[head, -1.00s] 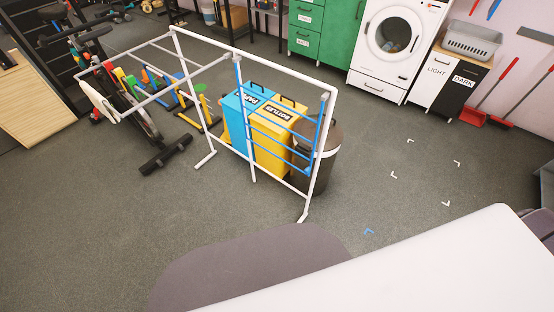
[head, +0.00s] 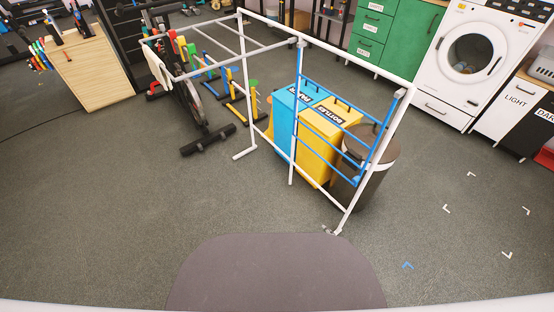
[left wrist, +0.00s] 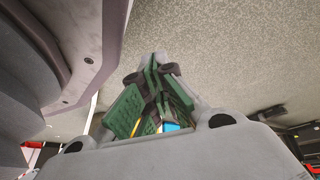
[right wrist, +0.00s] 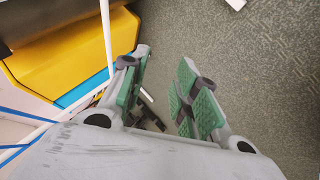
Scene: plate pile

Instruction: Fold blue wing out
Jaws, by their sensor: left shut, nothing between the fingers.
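The blue wing (head: 341,94), a frame of blue rails, is on the right half of the white drying rack (head: 245,80) in the head view. It lies close along the rack's long side, between a middle post and the right end leg. Blue rails (right wrist: 22,114) also show at the left edge of the right wrist view, beside a white pole. My right gripper (right wrist: 164,58) is open and empty, its green pads apart over the floor, to the right of the rails. My left gripper (left wrist: 154,72) is shut and empty, away from the rack. I cannot make out either gripper clearly in the head view.
A blue bin (head: 285,115), a yellow bin (head: 323,150) and a dark round bin (head: 380,170) stand behind the wing. An exercise bike (head: 190,105) is at the left end.

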